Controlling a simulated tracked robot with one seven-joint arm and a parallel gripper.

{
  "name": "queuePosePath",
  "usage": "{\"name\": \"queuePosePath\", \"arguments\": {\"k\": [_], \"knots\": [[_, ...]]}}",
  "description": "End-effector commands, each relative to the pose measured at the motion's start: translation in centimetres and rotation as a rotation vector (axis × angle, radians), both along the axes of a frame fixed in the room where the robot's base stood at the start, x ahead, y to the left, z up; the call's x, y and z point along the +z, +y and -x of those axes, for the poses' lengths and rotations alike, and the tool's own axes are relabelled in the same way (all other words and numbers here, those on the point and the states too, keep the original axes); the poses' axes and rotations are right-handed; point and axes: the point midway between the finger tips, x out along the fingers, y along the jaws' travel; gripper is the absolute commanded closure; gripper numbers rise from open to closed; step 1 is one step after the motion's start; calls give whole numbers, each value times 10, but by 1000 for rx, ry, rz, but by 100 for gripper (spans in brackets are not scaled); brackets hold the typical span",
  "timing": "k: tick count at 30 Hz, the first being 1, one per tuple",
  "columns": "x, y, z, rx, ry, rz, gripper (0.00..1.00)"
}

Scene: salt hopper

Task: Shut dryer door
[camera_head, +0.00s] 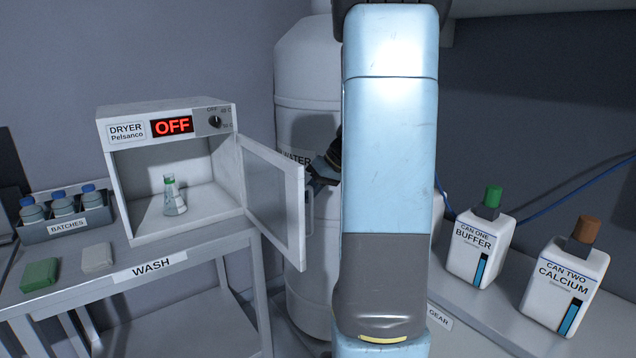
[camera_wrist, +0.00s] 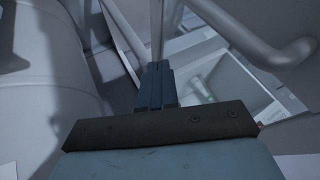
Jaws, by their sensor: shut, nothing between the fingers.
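The dryer (camera_head: 165,112) stands on the wash table at the left; its display reads OFF. Its door (camera_head: 296,188) is hinged at the dryer's right side and stands wide open, swung out toward me. The door has a clear pane and a grey handle (camera_head: 310,212). A small flask with a green top (camera_head: 174,197) stands inside the dryer. My gripper (camera_head: 316,178) is just right of the door's free edge, partly hidden by my arm. In the wrist view my gripper's fingers (camera_wrist: 157,75) are together and empty. Whether they touch the door is unclear.
A large white water tank (camera_head: 306,75) stands behind my gripper. A batches rack (camera_head: 68,226) with blue-capped bottles, a green block (camera_head: 40,274) and a white block (camera_head: 97,257) are on the wash table (camera_head: 190,262). Buffer (camera_head: 480,250) and calcium (camera_head: 566,285) cans stand at right.

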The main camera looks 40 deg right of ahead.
Motion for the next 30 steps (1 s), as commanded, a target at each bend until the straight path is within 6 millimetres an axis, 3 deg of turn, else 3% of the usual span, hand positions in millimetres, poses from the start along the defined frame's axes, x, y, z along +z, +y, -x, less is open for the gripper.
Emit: {"name": "queuePosePath", "arguments": {"k": [2, 6, 12, 30], "knots": [[-9, 9, -4, 1, 1, -1, 100], [-7, 28, -3, 2, -1, 0, 100], [-7, 41, -3, 0, 0, 0, 100], [-7, 44, -1, -25, 1, 0, 100]]}}
